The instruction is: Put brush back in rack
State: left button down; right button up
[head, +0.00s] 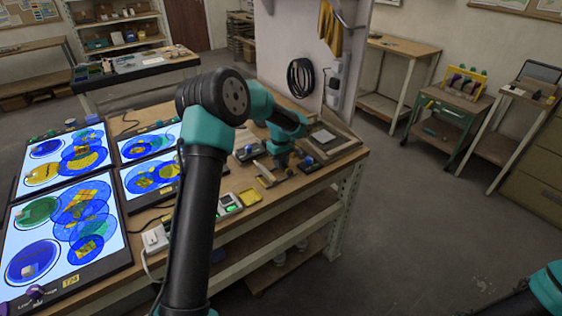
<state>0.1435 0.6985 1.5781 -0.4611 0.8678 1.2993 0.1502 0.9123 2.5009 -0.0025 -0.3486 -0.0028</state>
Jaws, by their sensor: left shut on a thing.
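My left gripper (282,164) points down close above the right end of the wooden workbench (335,165). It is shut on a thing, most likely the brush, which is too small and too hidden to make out. A pale slanted strip (264,171) lies just left of the gripper. A small dark holder with a blue item (307,161) stands just right of it. I cannot tell which of these small things is the rack. My right gripper is out of view; only part of my right arm shows at the bottom right.
Lit panels with blue, green and yellow glass discs (83,203) fill the left of the bench. A white device with green buttons (229,203) and a yellow block (250,197) sit near the front edge. A dark framed tray (325,137) lies behind the gripper.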

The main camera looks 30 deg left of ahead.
pick_arm(q)
jog(key=shift+f, duration=0.3)
dwell(0.5)
jog(key=c, duration=0.9)
grip_release()
notch_tip(320, 180, up, 17)
jog(key=shift+r, duration=0.2)
